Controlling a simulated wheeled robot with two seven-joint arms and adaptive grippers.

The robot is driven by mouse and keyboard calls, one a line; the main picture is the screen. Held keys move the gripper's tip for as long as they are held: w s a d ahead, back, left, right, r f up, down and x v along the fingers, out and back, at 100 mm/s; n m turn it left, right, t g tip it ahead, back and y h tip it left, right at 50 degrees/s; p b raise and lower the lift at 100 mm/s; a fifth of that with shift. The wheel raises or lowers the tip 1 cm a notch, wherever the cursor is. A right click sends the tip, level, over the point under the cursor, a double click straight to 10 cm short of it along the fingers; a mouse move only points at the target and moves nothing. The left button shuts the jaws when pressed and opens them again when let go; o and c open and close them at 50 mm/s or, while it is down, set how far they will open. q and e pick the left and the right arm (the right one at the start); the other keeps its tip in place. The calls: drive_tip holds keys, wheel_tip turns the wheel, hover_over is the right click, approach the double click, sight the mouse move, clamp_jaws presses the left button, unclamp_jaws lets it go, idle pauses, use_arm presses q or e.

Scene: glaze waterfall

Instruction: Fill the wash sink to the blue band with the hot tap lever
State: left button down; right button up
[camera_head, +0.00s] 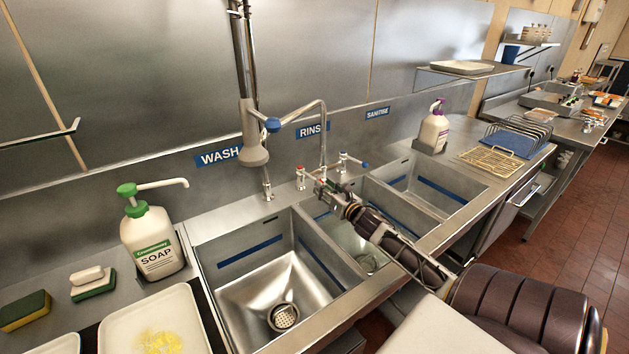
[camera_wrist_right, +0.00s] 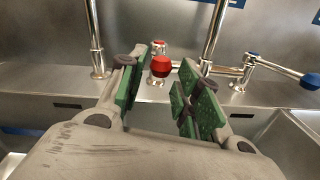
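The wash sink (camera_head: 252,292) is the left basin under the WASH sign (camera_head: 218,156). Its steel floor and drain strainer show bare, and I see no water in it. A blue band (camera_head: 250,251) runs along its inner back wall. The red-ended hot tap lever (camera_wrist_right: 160,66) shows in the right wrist view, between and beyond my open fingers; the head view shows the red-marked hot tap (camera_head: 300,174). My right gripper (camera_head: 324,184) is close in front of the taps; the wrist view shows its green-padded fingers (camera_wrist_right: 160,92) apart and empty. My left gripper is out of view.
A blue-ended lever (camera_wrist_right: 310,82) stands right of the hot one. A tall spout (camera_head: 322,125) and a spray head (camera_head: 254,150) rise behind the sinks. A soap bottle (camera_head: 152,245) stands left. My right arm crosses the middle basin.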

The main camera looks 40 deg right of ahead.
sight(314, 179)
drive_tip(key=shift+w+d, duration=0.2)
drive_tip(key=shift+w, duration=1.45)
drive_tip(key=shift+w+d, duration=0.2)
drive_tip(key=shift+w, duration=1.45)
clamp_jaws()
